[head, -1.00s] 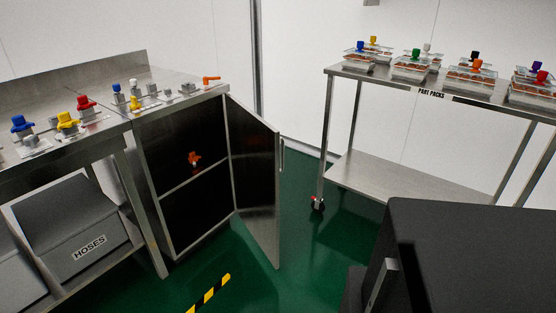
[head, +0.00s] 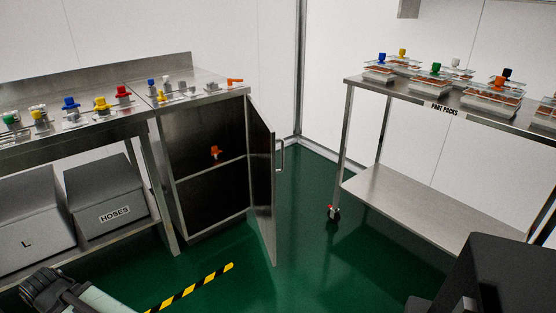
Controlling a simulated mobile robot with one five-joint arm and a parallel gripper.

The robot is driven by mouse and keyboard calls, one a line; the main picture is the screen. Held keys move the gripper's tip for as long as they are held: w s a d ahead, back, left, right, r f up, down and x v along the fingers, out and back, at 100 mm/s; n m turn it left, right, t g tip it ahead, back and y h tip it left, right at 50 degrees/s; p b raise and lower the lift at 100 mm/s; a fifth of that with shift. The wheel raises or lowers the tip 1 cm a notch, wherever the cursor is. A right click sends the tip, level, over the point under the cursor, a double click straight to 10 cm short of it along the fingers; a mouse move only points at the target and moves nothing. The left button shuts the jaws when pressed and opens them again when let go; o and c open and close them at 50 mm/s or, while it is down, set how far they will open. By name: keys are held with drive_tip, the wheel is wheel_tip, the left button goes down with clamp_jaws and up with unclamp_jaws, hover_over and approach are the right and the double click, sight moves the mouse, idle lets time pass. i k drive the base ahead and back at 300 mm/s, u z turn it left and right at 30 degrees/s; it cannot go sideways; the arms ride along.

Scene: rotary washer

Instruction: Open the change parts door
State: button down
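The change parts door (head: 261,185) is the steel door of the cabinet under the right end of the left bench. It stands swung open, out towards me, hinged on the cabinet's right side. Its bar handle (head: 281,156) shows on the outer face, to the right. The dark cabinet (head: 208,212) has one shelf, with an orange-handled part (head: 215,152) on it. No label is readable on the door from here. I cannot make out my gripper in the view, and nothing is seen touching the door.
A wheeled part packs table (head: 440,200) stands right. Grey hose bins (head: 112,212) sit under the left bench (head: 75,144). A dark mechanical piece (head: 50,292) is at lower left, a black box shape (head: 505,265) at lower right. Green floor (head: 310,235) between is clear.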

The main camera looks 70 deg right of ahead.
sight(262, 140)
drive_tip(key=u, duration=0.15)
drive_tip(key=i, duration=0.95)
drive_tip(key=z, duration=0.1)
